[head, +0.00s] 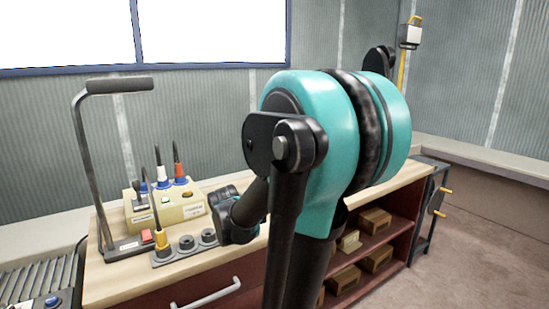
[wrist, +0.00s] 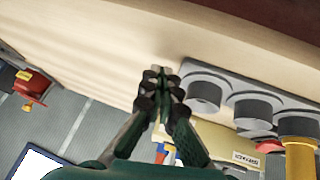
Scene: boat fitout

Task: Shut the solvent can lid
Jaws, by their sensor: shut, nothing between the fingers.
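My gripper (wrist: 162,78) is shut and empty in the wrist view, with its fingertips together over the pale worktop. A red container-like thing (wrist: 36,84) with a yellow label and a small yellow-orange knob shows at the left edge of the wrist view, well apart from the fingers. It may be the solvent can, but it is too small and cut off to be sure. I cannot make out a lid or its angle. In the head view my arm covers the middle of the scene, and no red can shows there.
A grey holder strip (head: 181,250) with round sockets and a yellow-handled tool (head: 162,240) lies on the worktop (head: 130,284). Behind it stands a cream box (head: 185,209) with coloured-collared tools. A tall black-handled stand (head: 88,150) is at left. Shelves (head: 372,247) below hold several small boxes.

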